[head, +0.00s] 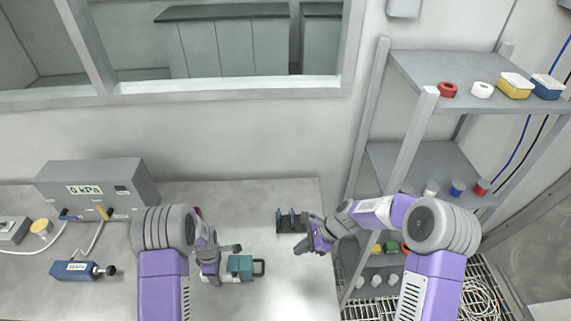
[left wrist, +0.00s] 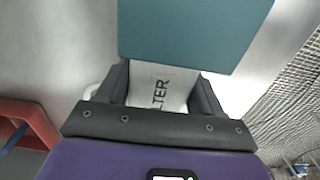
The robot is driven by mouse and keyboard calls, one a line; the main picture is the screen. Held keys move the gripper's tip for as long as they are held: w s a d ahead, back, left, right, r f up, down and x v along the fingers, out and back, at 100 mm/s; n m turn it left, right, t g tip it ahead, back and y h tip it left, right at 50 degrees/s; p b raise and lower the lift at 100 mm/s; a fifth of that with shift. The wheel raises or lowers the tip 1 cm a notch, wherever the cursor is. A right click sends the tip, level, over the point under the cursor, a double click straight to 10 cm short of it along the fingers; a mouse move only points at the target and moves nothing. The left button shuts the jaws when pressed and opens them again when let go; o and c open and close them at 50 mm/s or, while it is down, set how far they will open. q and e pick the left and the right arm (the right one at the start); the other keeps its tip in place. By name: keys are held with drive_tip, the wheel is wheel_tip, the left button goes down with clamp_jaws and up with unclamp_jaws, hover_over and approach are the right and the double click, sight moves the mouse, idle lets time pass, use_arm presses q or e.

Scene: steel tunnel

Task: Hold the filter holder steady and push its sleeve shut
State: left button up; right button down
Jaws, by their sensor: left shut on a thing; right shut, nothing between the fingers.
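The filter holder shows in the head view as a teal block (head: 240,266) with a dark loop (head: 259,267) on its right side, low over the bench. In the left wrist view its teal part (left wrist: 195,30) fills the top, and a white part (left wrist: 158,88) lettered "LTER" lies between my fingers; part of the word is hidden. My left gripper (head: 228,263) is shut on the filter holder from the left; its fingers also show in the left wrist view (left wrist: 163,92). My right gripper (head: 302,248) is shut and empty, right of and beyond the holder, not touching it.
A dark two-part stand (head: 288,221) is close behind my right gripper. A grey gauge box (head: 97,187) and blue pump (head: 80,270) are on the bench (head: 245,205) at left. A steel shelf (head: 415,160) with small coloured items stands at right. A red object (left wrist: 25,122) edges the left wrist view.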

use_arm(q)
drive_tip(key=o, duration=1.2)
drive_tip(key=shift+a, duration=0.1)
drive_tip(key=shift+o, duration=0.2)
